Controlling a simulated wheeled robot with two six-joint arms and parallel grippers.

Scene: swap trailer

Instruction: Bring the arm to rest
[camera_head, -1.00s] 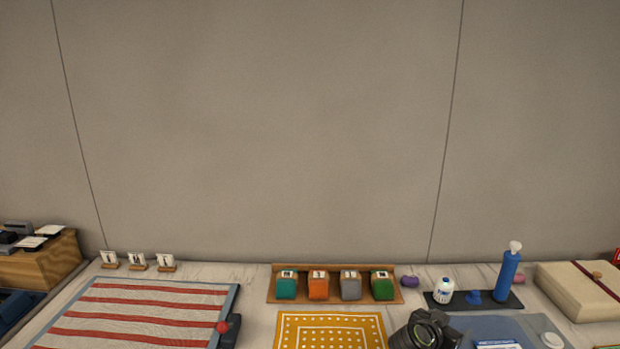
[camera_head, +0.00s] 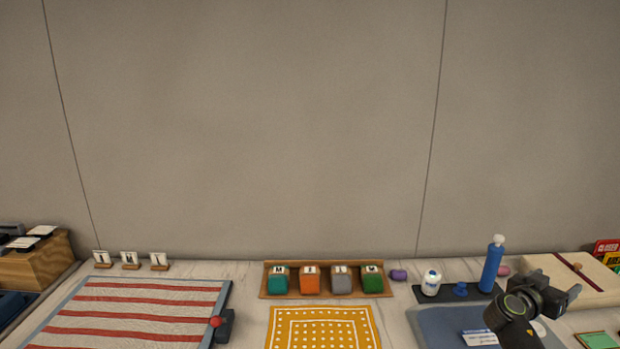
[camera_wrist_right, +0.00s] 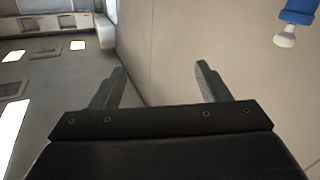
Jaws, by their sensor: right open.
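My right gripper (camera_head: 565,290) shows at the lower right of the head view, above the blue-grey mat (camera_head: 432,318) and near the cream box. In the right wrist view its two fingers (camera_wrist_right: 162,88) are spread wide with nothing between them. Behind them are walls, and the blue bottle with a white tip (camera_wrist_right: 298,14) shows at the top right corner. In the head view the gripper hides part of the mat and the box's front. My left gripper is not in view.
A shelf tray (camera_head: 322,293) holds several coloured blocks. A blue bottle (camera_head: 491,265) and a white bottle (camera_head: 431,282) stand on a dark strip. A yellow mat (camera_head: 345,312), a striped mat (camera_head: 75,318) and a cream box (camera_head: 545,266) lie on the table.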

